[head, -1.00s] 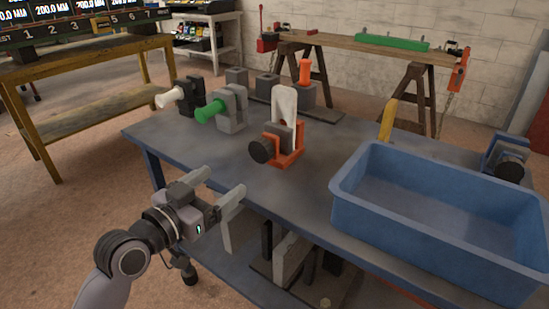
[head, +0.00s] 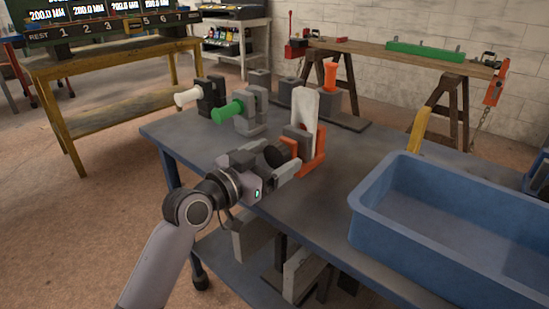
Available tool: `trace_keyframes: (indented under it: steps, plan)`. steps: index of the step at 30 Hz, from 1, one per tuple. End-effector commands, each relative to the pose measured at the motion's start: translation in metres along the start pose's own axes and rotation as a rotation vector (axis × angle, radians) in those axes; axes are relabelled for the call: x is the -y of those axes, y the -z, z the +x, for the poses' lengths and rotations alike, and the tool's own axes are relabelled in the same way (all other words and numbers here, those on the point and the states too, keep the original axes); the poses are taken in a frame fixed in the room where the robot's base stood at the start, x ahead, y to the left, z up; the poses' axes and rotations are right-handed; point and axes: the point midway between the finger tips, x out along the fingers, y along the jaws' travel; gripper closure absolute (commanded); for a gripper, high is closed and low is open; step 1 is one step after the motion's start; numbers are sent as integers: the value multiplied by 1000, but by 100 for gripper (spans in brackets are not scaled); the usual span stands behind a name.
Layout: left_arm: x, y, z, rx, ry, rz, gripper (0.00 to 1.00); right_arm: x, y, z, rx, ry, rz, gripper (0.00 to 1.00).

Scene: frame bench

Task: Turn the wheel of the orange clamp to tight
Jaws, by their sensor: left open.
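The orange clamp (head: 319,160) stands on the blue-grey bench top (head: 345,185), with a grey jaw block and an upright white plate (head: 304,105) in it. Its dark round wheel (head: 277,155) sticks out on the left side. My left gripper (head: 281,155) is open at the wheel, with one finger on the far side of it and one on the near side. The wheel shows between the fingers, and I cannot tell whether they touch it. My right gripper is out of view.
A clamp with a green handle (head: 228,111) and one with a white handle (head: 187,97) stand behind to the left. A large blue bin (head: 450,255) fills the right of the bench. A yellow handle (head: 418,130) stands behind the bin.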

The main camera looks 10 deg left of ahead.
Motion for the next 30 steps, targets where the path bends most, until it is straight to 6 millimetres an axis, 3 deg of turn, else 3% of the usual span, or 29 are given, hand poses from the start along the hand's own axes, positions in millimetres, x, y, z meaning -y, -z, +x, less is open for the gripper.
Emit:
trace_keyframes:
  steps: [11, 17, 23, 30]
  plan:
    - [0, 0, 6, -1, 0, 0, 18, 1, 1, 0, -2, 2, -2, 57]
    - [0, 0, 6, 0, 0, 0, 73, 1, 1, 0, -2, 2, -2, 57]
    - [1, 0, 6, 1, 1, 27, 73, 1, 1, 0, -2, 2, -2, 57]
    - [1, 2, 6, 2, 1, 241, 73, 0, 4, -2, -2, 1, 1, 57]
